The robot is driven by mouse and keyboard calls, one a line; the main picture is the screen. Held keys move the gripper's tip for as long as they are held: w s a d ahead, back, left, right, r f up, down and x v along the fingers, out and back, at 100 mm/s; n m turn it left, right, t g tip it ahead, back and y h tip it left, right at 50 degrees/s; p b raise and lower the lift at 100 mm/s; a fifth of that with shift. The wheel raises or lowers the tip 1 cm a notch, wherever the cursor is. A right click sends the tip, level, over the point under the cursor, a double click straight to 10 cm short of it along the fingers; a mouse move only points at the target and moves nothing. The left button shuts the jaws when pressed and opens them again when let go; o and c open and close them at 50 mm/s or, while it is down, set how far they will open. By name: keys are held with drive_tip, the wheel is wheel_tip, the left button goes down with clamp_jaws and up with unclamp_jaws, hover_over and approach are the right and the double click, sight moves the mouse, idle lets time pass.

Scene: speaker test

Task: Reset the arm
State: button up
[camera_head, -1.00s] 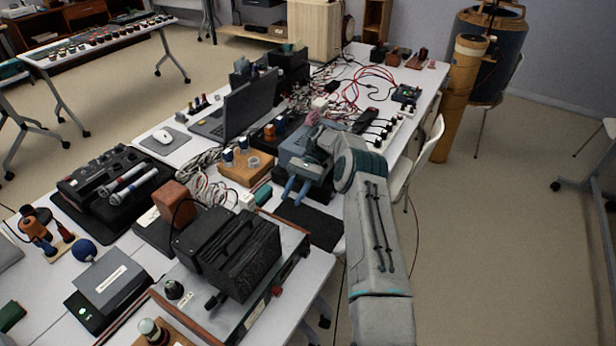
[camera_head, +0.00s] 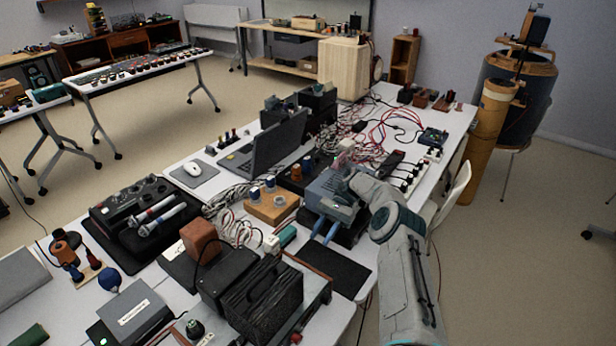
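My grey and teal arm comes in from the lower right and bends over the right edge of the long white table (camera_head: 350,312). My gripper (camera_head: 325,231) points toward the front of the table with its two blue fingers. The fingers show a gap between them, and nothing is seen held. They are near the far left corner of a flat black pad (camera_head: 338,270); whether they touch it cannot be told.
A wooden block with knobs (camera_head: 272,208), tangled cables and a laptop (camera_head: 270,145) crowd the table left of my gripper. A black box (camera_head: 262,298) stands nearer. A chair (camera_head: 455,195) is beside the table.

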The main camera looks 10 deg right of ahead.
drive_tip(key=shift+r, duration=0.1)
drive_tip(key=s+a+r+n+t+h, duration=0.2)
drive_tip(key=s+r+t+h, duration=0.15)
drive_tip(key=r, duration=0.65)
drive_tip(key=s+a+r+n+t+h, duration=0.25)
drive_tip(key=s+r, duration=0.25)
drive_tip(key=r, duration=0.6)
drive_tip(key=s+d+r+n+t+h, duration=0.1)
drive_tip(key=s+d+r+n+t, duration=0.1)
drive_tip(key=s, duration=1)
drive_tip(key=s+d+r+n+t+h, duration=0.1)
drive_tip(key=s+d+t, duration=0.4)
drive_tip(key=s, duration=0.7)
drive_tip(key=shift+s+d+r+n+t+h, duration=0.15)
drive_tip(key=shift+r+n+t+h, duration=0.2)
drive_tip(key=shift+r+t+h, duration=0.2)
